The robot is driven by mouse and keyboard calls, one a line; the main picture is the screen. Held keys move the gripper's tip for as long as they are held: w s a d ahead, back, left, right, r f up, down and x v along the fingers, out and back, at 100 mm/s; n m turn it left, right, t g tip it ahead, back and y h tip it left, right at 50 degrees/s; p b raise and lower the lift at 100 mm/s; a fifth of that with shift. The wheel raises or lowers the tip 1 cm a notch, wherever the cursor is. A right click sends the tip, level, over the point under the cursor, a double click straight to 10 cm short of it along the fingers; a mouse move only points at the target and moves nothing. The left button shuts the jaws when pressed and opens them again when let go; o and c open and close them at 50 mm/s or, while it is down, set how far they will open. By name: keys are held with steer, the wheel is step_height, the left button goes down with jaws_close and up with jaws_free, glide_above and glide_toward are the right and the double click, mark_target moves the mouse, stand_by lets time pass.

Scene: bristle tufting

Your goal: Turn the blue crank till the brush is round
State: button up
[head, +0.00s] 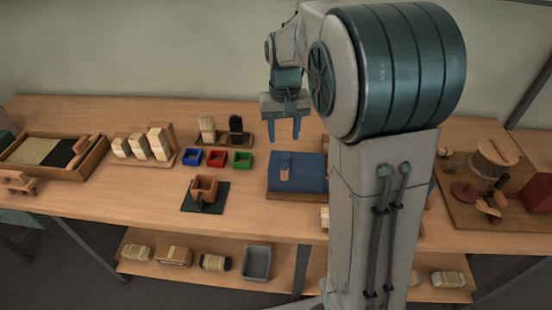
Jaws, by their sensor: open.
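My gripper (284,134) is open and empty, pointing down above the back middle of the bench. In front of and below it lies a flat blue block (310,171) with a small tan piece (284,170) on its left part. My arm hides the right part of this area, and a bit of blue shows past the arm's right side. I cannot make out a clear blue crank. At the right, a wooden board (450,211) carries a round wooden piece (493,155) and a dark red disc (466,191). I cannot tell which thing is the brush.
The wooden bench (120,205) holds a divided tray (22,168), tan bundles (139,145), blue, red and green bins (217,158), and a small wooden box (204,188) on a dark mat. A lower shelf holds more bundles and a grey bin (257,262). A red box (537,193) stands far right.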

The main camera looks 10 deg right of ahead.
mark_target(284, 166)
steer(key=f, duration=0.6)
steer(key=f+p, duration=0.1)
steer(key=f, duration=0.6)
steer(key=shift+s+d+f, duration=0.1)
steer(key=shift+d+f, duration=0.1)
steer(key=shift+f, duration=0.05)
steer(key=shift+c, duration=0.3)
jaws_close()
steer(key=shift+a, duration=0.15)
